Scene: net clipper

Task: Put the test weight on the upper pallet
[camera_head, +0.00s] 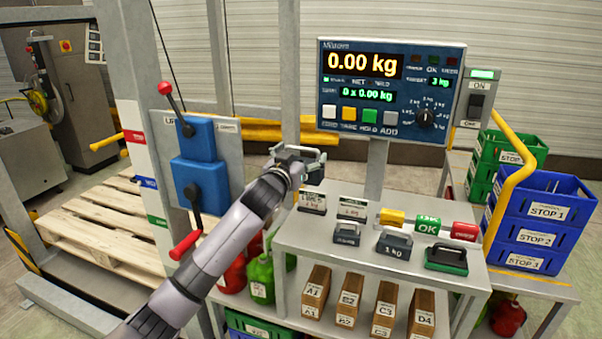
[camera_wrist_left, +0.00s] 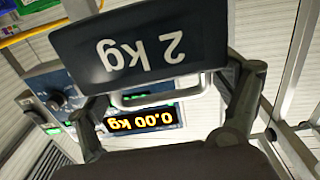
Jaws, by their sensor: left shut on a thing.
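My left gripper (camera_head: 296,158) is shut on the handle of a dark test weight and holds it in the air above the back left of the bench. In the left wrist view the weight (camera_wrist_left: 140,48) is marked 2 kg and appears upside down between the fingers (camera_wrist_left: 165,98). In the head view the gripper partly hides it. Pale wooden pallets (camera_head: 112,222) are at the left, behind the lever post and apart from the weight. The post and my arm cover part of them. My right gripper is not in view.
The grey bench (camera_head: 310,240) carries a small weight (camera_head: 346,234), a 1 kg weight (camera_head: 394,244) and a green-based block (camera_head: 446,260). The scale display (camera_head: 390,90) reads 0.00 kg. Blue lever boxes (camera_head: 198,172) with red handles stand between bench and pallets. Blue crates (camera_head: 540,236) are at right.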

